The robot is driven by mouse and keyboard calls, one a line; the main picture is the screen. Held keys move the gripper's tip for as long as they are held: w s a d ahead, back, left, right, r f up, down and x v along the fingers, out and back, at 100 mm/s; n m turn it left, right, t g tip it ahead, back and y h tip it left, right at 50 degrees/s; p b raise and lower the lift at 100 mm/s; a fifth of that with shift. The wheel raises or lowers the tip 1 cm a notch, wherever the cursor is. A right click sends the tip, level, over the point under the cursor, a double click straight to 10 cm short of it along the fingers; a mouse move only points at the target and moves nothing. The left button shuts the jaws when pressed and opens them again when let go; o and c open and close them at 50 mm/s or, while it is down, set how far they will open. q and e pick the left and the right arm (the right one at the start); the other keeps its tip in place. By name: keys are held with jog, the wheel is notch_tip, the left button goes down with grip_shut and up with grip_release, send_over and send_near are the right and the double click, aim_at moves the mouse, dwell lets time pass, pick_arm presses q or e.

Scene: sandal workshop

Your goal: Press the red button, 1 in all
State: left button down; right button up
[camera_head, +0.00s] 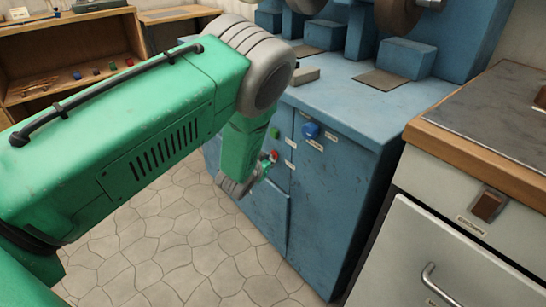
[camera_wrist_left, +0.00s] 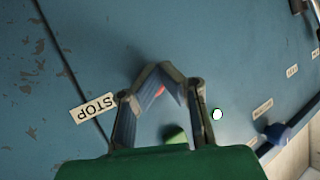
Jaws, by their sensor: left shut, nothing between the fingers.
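The red button (camera_head: 274,156) is on the front of the blue machine cabinet (camera_head: 335,185), below a green button (camera_head: 275,133). In the left wrist view a small red patch of it (camera_wrist_left: 160,90) shows between the fingers; the rest is hidden. My right gripper is not in view.
A blue knob (camera_head: 311,130) sits right of the buttons. A STOP label (camera_wrist_left: 92,107) is on the panel. A white drawer unit (camera_head: 440,235) with a wooden top stands close on the right. A wooden shelf (camera_head: 60,60) is at the back left. The tiled floor (camera_head: 150,250) is clear.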

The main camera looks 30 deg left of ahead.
pick_arm(q)
jog(key=shift+w, duration=0.1)
dwell(0.3)
jog(key=shift+s+a+p, duration=0.3)
jog(key=shift+s+p, duration=0.2)
jog(key=shift+s, duration=0.3)
jog(key=s, duration=0.1)
jog(key=s+a+p, duration=0.1)
jog(key=s, duration=0.1)
jog(key=s+a+p, duration=0.1)
jog(key=shift+s, duration=0.3)
dwell(0.7)
